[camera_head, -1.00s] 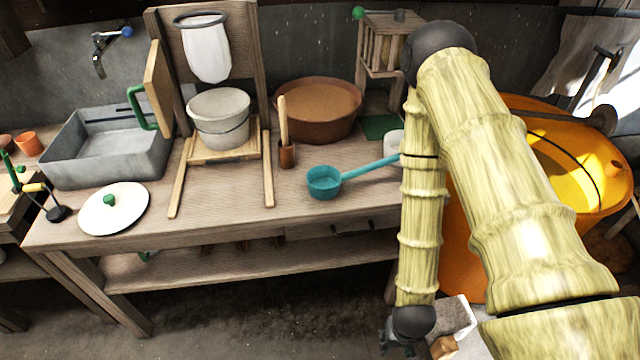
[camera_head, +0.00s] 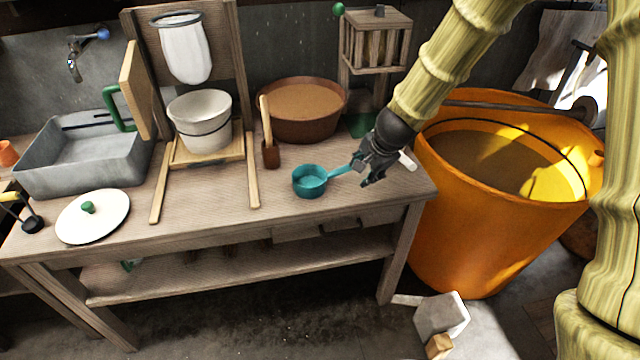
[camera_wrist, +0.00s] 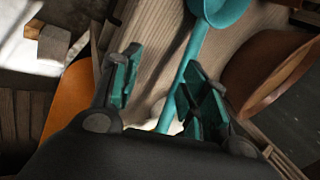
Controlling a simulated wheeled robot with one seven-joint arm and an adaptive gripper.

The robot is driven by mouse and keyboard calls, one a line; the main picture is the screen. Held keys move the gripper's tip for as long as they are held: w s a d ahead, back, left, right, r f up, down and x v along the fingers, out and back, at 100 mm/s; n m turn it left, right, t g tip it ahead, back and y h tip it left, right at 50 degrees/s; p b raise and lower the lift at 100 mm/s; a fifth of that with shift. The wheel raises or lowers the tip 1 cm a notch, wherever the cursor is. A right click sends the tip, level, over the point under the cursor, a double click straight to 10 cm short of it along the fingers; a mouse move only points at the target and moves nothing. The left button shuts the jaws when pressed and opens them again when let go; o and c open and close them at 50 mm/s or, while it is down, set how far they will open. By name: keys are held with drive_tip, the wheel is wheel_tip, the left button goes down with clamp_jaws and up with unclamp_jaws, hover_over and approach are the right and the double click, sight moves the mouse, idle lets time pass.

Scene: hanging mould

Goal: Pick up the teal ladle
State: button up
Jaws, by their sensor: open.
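The teal ladle (camera_head: 310,181) lies on the right part of the wooden table, its bowl to the left and its handle running right under my gripper. My gripper (camera_head: 366,178) is open, above the handle. In the wrist view the ladle (camera_wrist: 187,75) shows its handle running between the two fingers of my gripper (camera_wrist: 160,85), nearer the right finger; the bowl lies beyond the fingertips. I cannot tell whether a finger touches the handle. Part of the handle is hidden behind my gripper in the head view.
A brown basin (camera_head: 303,112) stands behind the ladle, and a slatted wooden box (camera_head: 375,42) is behind my gripper. A large orange tub (camera_head: 470,235) stands right of the wooden table (camera_head: 215,225).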

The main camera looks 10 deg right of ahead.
sight(345, 167)
wheel_tip(345, 167, up, 4)
drive_tip(key=w, duration=0.2)
drive_tip(key=shift+m+y, duration=0.3)
drive_tip(key=shift+m, duration=0.1)
drive_tip(key=shift+w+a+r+p+x, duration=0.1)
drive_tip(key=shift+p+x, duration=0.05)
drive_tip(key=shift+x, duration=1.65)
drive_tip(key=shift+w+a+r+p+x, duration=0.1)
drive_tip(key=shift+w+p+x, duration=0.05)
drive_tip(key=shift+x, duration=1.65)
drive_tip(key=shift+w+p+x, duration=0.1)
drive_tip(key=shift+p+x, duration=0.05)
drive_tip(key=shift+x, duration=1.7)
drive_tip(key=shift+t, duration=0.3)
clamp_jaws()
